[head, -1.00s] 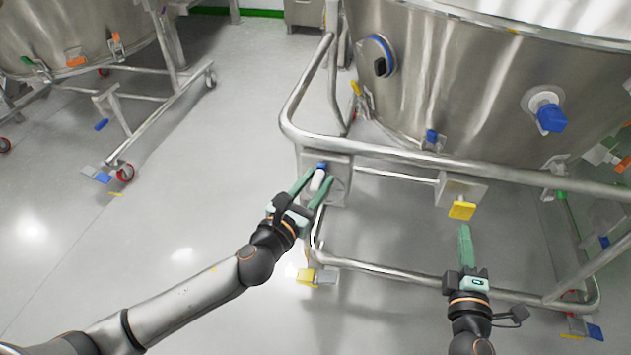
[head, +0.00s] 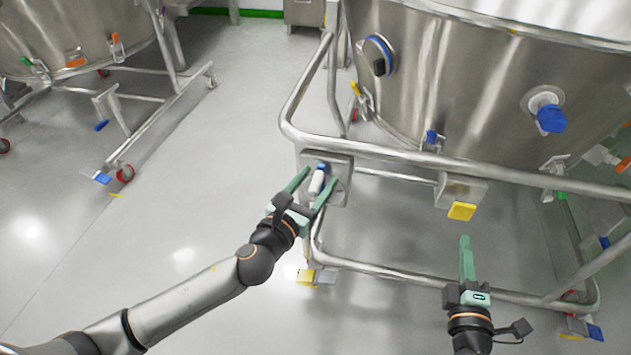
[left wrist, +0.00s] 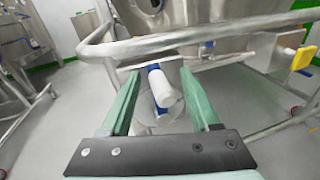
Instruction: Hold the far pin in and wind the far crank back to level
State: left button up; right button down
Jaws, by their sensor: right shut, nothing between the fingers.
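A steel box (head: 342,190) on the vessel's frame carries a white cylindrical handle (head: 316,183) with a blue part (head: 323,168) at its upper end. My left gripper (head: 312,186) is open, its green fingers on either side of the white handle. The left wrist view shows the handle (left wrist: 166,90) between the spread fingers (left wrist: 165,95), with gaps on both sides. A second box (head: 460,189) to the right carries a yellow pad (head: 462,211). My right gripper (head: 466,240) is shut and empty, below and apart from the yellow pad. I cannot tell which part is the pin.
A bent steel rail (head: 400,155) passes above both boxes, and a lower rail (head: 385,267) runs beneath. The big steel vessel (head: 450,80) stands behind. A yellow-and-grey caster pedal (head: 308,276) is near the floor. Floor to the left is clear up to another wheeled frame (head: 160,110).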

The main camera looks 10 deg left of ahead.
pick_arm(q)
jog(key=shift+o, duration=0.3)
jog(key=shift+s+f, duration=0.1)
jog(key=shift+s, duration=0.15)
jog(key=s, duration=0.9)
jog(key=shift+s, duration=0.4)
